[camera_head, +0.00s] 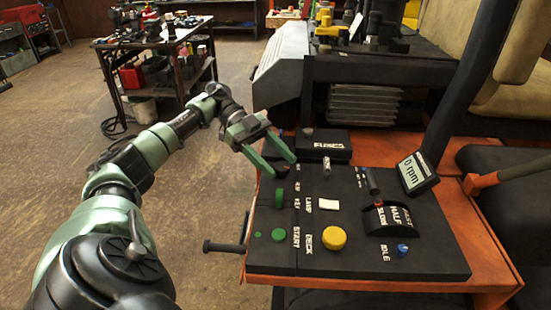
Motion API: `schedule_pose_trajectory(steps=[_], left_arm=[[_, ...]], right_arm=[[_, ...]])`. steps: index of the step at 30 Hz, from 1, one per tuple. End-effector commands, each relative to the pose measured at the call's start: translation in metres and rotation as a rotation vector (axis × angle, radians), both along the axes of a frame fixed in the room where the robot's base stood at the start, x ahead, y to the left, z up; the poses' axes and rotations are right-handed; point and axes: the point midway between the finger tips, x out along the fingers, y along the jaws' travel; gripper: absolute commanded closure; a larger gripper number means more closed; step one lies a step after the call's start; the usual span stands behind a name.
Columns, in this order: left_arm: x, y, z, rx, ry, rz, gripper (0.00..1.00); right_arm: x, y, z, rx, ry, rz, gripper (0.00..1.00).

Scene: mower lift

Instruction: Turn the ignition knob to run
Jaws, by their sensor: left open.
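My left gripper (283,169) reaches in from the left, over the far left corner of the black control panel (372,257). Its two green fingers are apart, pointing down at the panel. A small dark knob (282,171) shows at the fingertips, partly hidden by them; it looks like the ignition knob. I cannot tell whether the fingers touch it or which way it points. Small white labels beside it are too blurred to read surely. My right gripper is out of view.
Nearby are a green control (279,197), green START button (278,235), yellow DECK knob (334,238), white switch (328,203), throttle lever (379,212), blue knob (402,249), a 0 rpm display (414,172) and FUSES box (323,146). A lever (223,247) sticks out left.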

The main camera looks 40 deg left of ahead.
Motion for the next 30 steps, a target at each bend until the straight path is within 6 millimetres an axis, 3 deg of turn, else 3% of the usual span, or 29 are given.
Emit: schedule_pose_trajectory(steps=[5,13,15,21,30], left_arm=[[0.001,0.009,0.005,0.001,-0.001,0.002,0.44],[0.000,0.051,0.025,-0.003,-0.003,0.004,0.44],[0.000,0.052,0.029,-0.007,0.005,-0.003,0.44],[0.000,0.061,0.031,-0.009,0.006,-0.004,0.44],[-0.002,0.071,0.031,-0.001,0.000,0.001,0.44]], right_arm=[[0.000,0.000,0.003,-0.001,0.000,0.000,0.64],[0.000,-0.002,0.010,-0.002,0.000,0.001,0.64],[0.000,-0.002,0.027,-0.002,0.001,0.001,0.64],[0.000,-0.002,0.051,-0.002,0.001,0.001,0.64],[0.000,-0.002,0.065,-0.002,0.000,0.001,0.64]])
